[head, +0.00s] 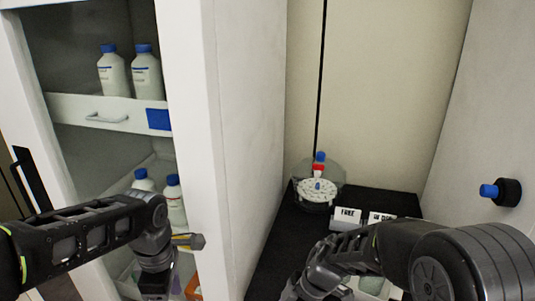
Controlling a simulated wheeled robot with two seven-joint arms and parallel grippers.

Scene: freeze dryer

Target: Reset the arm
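My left arm comes in from the left in front of the open cabinet. Its wrist bends down, and my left gripper (157,285) points to the bottom edge near the lower drawer; its fingertips are not clear. My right arm comes in from the right over the black bench top. My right gripper (296,291) is at the bottom edge, partly cut off and partly behind its own wrist, so its opening cannot be made out. I see nothing clearly held by either gripper.
White bottles with blue caps (147,77) stand on the upper cabinet shelf, and more (174,201) stand lower. A round white device (317,192) with blue and red parts sits on the black bench (272,248). Labelled signs (347,218) stand nearby. A blue-tipped black knob (507,192) juts from the right wall.

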